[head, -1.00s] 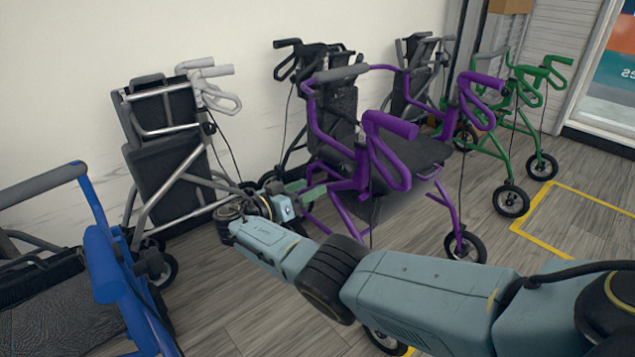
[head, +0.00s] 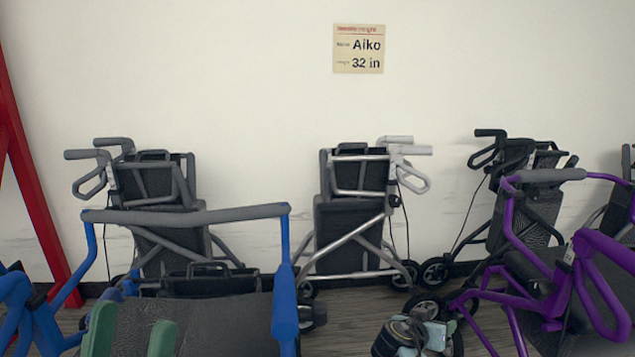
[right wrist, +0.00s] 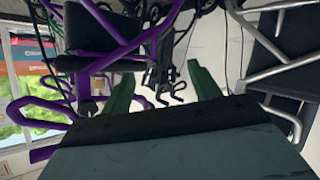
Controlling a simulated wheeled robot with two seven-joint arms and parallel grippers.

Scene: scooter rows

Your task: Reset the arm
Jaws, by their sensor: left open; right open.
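My left gripper (head: 133,318) shows at the bottom left of the head view. Its two green fingers are apart and empty, in front of the blue walker's dark seat. My right arm's wrist shows low in the head view, between the silver walker (head: 352,215) and the purple walker (head: 520,250); its fingers are not clear there. In the right wrist view my right gripper (right wrist: 162,85) has its green fingers spread with nothing between them. Purple tubes (right wrist: 110,60) are behind and left of the fingers, and a silver frame is to the right.
A blue walker (head: 286,300) stands close at front left. A grey folded walker (head: 150,190) and a black walker (head: 515,200) stand along the wall. A sign (head: 359,48) reads "Aiko" and "32 in". A red post (head: 25,180) is at the far left.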

